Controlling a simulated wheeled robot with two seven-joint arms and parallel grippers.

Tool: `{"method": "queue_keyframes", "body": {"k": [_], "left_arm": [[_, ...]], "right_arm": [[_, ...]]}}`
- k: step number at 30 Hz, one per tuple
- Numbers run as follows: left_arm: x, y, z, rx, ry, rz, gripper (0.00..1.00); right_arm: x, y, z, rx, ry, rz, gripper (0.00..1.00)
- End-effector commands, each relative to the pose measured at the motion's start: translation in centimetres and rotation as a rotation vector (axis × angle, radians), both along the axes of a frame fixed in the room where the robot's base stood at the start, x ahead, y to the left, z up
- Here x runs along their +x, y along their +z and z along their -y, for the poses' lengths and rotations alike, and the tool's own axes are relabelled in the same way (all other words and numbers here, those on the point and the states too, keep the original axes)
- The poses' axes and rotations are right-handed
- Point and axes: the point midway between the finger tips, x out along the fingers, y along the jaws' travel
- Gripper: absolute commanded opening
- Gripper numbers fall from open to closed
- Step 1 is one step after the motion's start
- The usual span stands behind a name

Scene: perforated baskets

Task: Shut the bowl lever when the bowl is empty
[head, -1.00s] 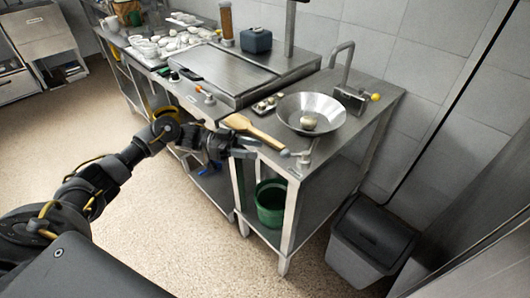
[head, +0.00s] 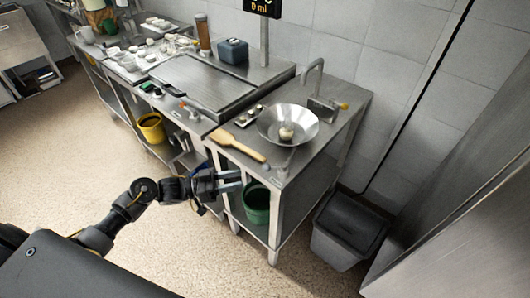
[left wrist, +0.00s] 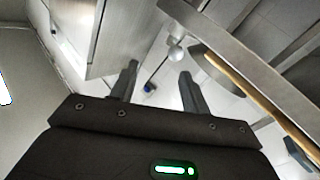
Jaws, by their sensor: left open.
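The wide metal bowl (head: 268,121) is set on the right end of the steel counter. A small pale round thing (head: 286,133) lies in it. A small grey lever with a knob (head: 283,170) sits at the counter's front edge, in front of the bowl; what looks like its knob shows in the left wrist view (left wrist: 176,52), beyond the fingertips. My left gripper (head: 240,180) is open and empty, in front of the counter and below its edge, apart from the lever. Its two fingers (left wrist: 160,72) stand apart in the left wrist view. My right gripper is not in view.
A wooden paddle (head: 240,144) lies along the front edge beside the lever. A tap (head: 316,80) stands behind the bowl. A green bucket (head: 257,205) is on the shelf below. A grey bin (head: 347,230) stands right. A display (head: 262,6) reads 0 ml.

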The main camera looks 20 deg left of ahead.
Motion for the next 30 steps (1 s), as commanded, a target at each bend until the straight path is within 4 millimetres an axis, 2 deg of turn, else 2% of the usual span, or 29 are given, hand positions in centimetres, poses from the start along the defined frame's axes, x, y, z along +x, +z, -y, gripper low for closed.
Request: {"method": "queue_keyframes", "body": {"k": [1, 3, 10, 24, 30], "left_arm": [[1.1, 0.4, -0.5, 0.032, 0.045, 0.035, 0.46], [1.7, 0.0, -0.9, 0.072, 0.069, 0.049, 0.46], [2.2, -0.1, -0.4, 0.088, 0.074, 0.054, 0.46], [6.6, 0.1, 6.1, 0.086, 0.071, 0.054, 0.46], [7.7, -0.1, 7.7, 0.087, 0.070, 0.053, 0.46]], "right_arm": [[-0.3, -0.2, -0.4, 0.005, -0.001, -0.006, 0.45], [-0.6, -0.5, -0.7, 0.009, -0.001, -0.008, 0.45], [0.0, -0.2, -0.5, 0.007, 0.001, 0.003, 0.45], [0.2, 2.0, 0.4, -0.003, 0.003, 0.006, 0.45], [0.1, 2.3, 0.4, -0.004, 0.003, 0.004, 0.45]]}}
